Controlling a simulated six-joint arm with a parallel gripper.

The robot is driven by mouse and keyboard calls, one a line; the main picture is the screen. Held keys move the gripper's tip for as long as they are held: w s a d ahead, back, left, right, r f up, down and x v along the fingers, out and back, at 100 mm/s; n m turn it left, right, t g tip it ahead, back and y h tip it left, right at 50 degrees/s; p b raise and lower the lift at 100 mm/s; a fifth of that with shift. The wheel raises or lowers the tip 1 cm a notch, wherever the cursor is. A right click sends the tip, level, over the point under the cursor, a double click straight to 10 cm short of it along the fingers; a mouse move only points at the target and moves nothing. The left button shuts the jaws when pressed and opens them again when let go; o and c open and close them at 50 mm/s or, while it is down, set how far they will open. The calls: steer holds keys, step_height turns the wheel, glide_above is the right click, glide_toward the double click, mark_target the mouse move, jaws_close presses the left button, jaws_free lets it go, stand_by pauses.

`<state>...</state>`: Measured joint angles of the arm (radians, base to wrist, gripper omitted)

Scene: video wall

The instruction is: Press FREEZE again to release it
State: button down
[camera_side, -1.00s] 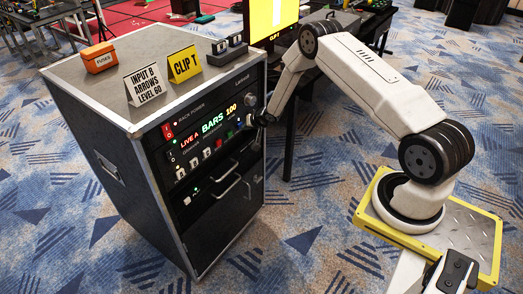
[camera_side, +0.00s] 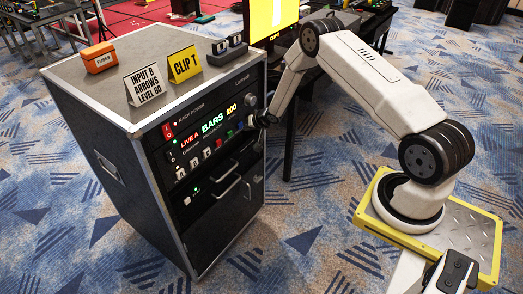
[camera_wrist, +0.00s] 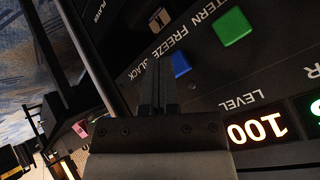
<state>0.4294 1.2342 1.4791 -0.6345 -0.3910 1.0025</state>
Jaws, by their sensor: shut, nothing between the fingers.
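The panel's blue button (camera_wrist: 181,65) shows in the wrist view just right of my fingertips, with the FREEZE lettering (camera_wrist: 169,37) close by. A green button (camera_wrist: 231,27) sits farther right beside lettering ending in TERN. In the side view the blue button (camera_side: 239,127) and green button (camera_side: 229,134) are small on the rack front. My gripper (camera_wrist: 159,68) is shut and empty, its fingers beside the blue button. Contact with the panel cannot be told. In the side view my gripper (camera_side: 262,119) is at the right of the panel. Its fingers hide part of the panel.
The black rack (camera_side: 110,160) carries a CLIP T card (camera_side: 184,64), an INPUT B card (camera_side: 143,85) and an orange box (camera_side: 98,58). The panel reads BARS (camera_side: 212,124) and 100. A screen (camera_side: 275,22) behind shows yellow. Handles (camera_side: 226,187) jut out below the panel.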

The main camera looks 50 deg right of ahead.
steer(key=shift+s, duration=0.15)
steer(key=shift+s, duration=2.9)
steer(key=shift+r, duration=0.1)
steer(key=s+a+r+n+g, duration=0.2)
steer(key=s+a+r, duration=0.1)
steer(key=a+r, duration=0.3)
steer(key=s+a+r+n+g, duration=0.1)
steer(key=s+a+r+n, duration=0.15)
steer(key=a+r, duration=0.4)
steer(key=s+a+r+n+g, duration=0.1)
steer(key=s+a+r, duration=0.2)
steer(key=s, duration=0.2)
steer(key=s+a+r+n+g, duration=0.1)
steer(key=s+a+r, duration=0.1)
steer(key=s, duration=0.3)
steer(key=s+a+r+n+g+y, duration=0.1)
steer(key=s+a+r+n, duration=0.1)
steer(key=s, duration=0.4)
step_height(320, 180, up, 2)
steer(key=shift+a+r, duration=0.25)
steer(key=shift+a, duration=0.55)
